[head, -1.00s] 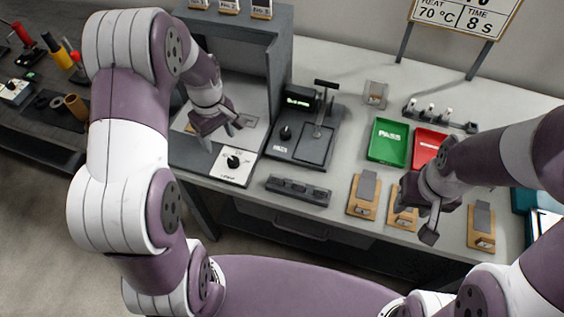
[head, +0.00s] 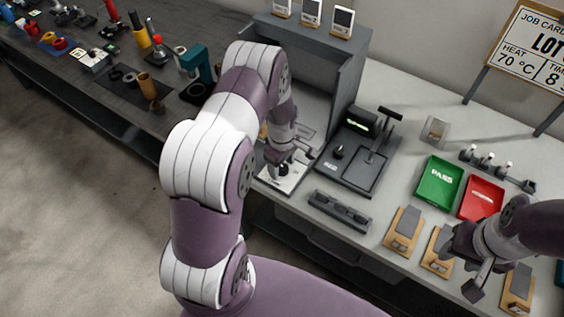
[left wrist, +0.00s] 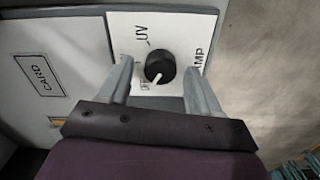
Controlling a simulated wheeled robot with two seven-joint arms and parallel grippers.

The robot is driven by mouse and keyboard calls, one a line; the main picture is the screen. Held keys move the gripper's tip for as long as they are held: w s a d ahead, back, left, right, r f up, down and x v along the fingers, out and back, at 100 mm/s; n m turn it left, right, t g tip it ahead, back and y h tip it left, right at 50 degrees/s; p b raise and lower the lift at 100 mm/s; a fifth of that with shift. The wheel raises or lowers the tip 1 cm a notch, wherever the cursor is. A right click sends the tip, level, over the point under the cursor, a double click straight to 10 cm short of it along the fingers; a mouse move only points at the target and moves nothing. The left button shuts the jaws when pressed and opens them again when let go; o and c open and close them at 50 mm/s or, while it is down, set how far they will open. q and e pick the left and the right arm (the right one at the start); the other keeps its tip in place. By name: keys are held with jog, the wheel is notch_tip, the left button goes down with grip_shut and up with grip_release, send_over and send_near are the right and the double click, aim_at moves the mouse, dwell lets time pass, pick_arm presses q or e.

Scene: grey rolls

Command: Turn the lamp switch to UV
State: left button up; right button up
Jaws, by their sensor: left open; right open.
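The lamp switch is a round black knob (left wrist: 159,66) with a white pointer, on a white panel (left wrist: 182,28) marked UV, OFF and LAMP. In the left wrist view the pointer is aimed at the lower left, by the OFF label; the UV label is at the upper left of the knob. My left gripper (head: 288,158) is open above the panel, with a finger on each side of the knob; I cannot tell whether they touch it. The knob is partly hidden in the head view. My right gripper (head: 464,274) is open and empty over the bench's right part.
The grey booth (head: 352,75) stands around and behind the left gripper. A black press (head: 352,170) is right of it, with a slotted grey block (head: 339,211) in front. Green (head: 438,184) and red (head: 481,198) trays and wooden-based pieces (head: 403,231) lie further right.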

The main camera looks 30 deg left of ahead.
pick_arm(q)
jog(key=shift+d+r, duration=0.1)
jog(key=shift+d, duration=0.05)
jog(key=c, duration=1)
jog(key=shift+c, duration=0.2)
jog(key=shift+m, duration=0.4)
jog(key=m, duration=0.4)
jog(key=shift+m, duration=0.4)
jog(key=m, duration=0.6)
jog(key=shift+w, duration=0.1)
jog(key=m, duration=0.6)
jog(key=shift+m, duration=0.3)
jog(key=m, duration=0.5)
jog(key=shift+m, duration=0.3)
